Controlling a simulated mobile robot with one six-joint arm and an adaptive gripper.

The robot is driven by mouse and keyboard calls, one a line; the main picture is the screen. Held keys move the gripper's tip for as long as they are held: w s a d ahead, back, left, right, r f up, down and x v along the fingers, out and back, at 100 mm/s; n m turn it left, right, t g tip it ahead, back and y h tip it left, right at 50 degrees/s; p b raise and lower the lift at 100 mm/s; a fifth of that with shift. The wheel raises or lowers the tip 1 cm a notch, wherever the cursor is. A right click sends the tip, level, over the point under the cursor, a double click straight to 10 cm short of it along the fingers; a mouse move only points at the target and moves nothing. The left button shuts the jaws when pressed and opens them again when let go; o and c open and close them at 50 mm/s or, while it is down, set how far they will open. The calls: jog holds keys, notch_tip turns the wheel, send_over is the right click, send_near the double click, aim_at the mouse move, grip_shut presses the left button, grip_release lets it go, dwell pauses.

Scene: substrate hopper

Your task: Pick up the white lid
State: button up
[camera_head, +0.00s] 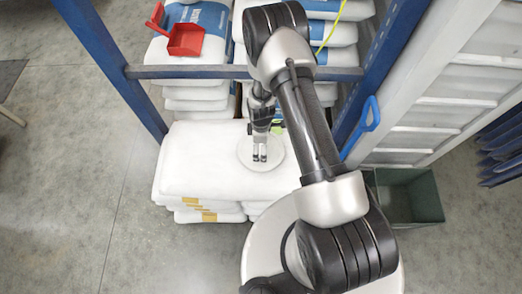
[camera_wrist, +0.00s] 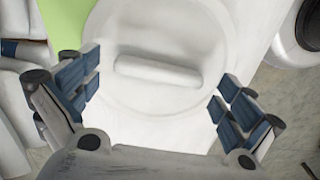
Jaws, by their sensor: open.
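The white lid (camera_head: 272,162) is a round disc lying on a stack of white sacks (camera_head: 200,165) in the head view. In the wrist view the lid (camera_wrist: 165,35) fills the middle, with a raised bar handle (camera_wrist: 158,70) across it. My gripper (camera_head: 260,155) is over the lid in the head view, pointing down. In the wrist view my gripper (camera_wrist: 160,90) is open, with one finger at each side of the handle and nothing held between them. I cannot tell how far the fingertips are above the lid.
A blue rack frame (camera_head: 180,72) stands behind the front sacks. A red scoop (camera_head: 184,40) lies on sacks at the back left. A blue shovel-like tool (camera_head: 365,122) leans at the right. A dark green bin (camera_head: 410,197) stands on the floor at right. A green patch (camera_wrist: 62,22) shows beside the lid.

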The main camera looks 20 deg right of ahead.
jog(key=shift+c, duration=0.2)
jog(key=c, duration=1)
jog(key=shift+o, duration=0.2)
